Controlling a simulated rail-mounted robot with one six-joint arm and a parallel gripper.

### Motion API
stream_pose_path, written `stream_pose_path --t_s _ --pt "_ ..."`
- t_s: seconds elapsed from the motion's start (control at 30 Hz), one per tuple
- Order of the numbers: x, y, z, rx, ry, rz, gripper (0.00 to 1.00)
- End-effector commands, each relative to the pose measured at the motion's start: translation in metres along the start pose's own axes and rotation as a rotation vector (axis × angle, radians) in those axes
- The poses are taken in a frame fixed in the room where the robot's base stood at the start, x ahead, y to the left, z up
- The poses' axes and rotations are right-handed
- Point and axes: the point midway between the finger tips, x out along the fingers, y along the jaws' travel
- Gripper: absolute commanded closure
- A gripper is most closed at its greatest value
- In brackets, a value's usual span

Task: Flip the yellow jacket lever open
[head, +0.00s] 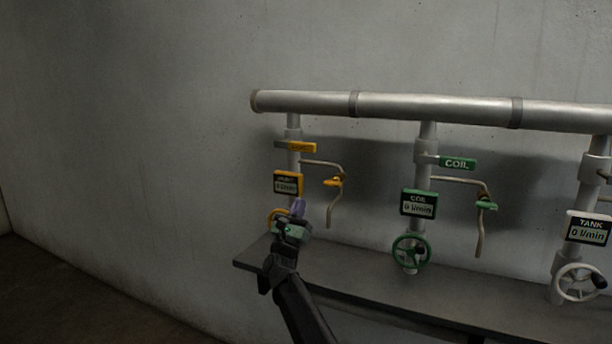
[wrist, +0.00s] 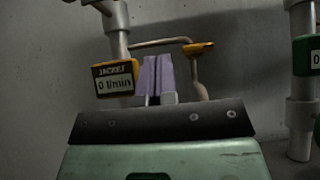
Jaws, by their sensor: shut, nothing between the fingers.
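The yellow jacket lever (head: 334,182) sits on the thin bent side pipe (head: 331,212) to the right of the jacket riser; it also shows in the wrist view (wrist: 199,48). The jacket display (head: 288,183) has a yellow frame and reads 0 l/min; it shows in the wrist view (wrist: 115,79) as well. My gripper (head: 298,206) is in front of the lower jacket riser, below and left of the lever. Its purple fingers (wrist: 156,76) are together and empty, between the display and the bent pipe in the wrist view. My gripper partly hides the yellow handwheel (head: 273,217).
A green COIL line stands to the right, with a green lever (head: 486,206), display (head: 418,203) and handwheel (head: 411,250). A TANK line with a white handwheel (head: 578,283) is farther right. A grey shelf (head: 380,297) runs below. The left wall is clear.

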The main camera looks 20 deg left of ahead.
Motion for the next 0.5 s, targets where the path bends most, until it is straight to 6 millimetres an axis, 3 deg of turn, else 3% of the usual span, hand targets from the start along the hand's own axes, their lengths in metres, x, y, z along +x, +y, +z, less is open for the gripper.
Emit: stream_pose_path --t_s 0.17,0.5 --pt "0.023 0.001 0.003 -0.001 0.0 0.0 1.0" --pt "0.097 0.001 0.005 -0.002 0.0 0.0 1.0"
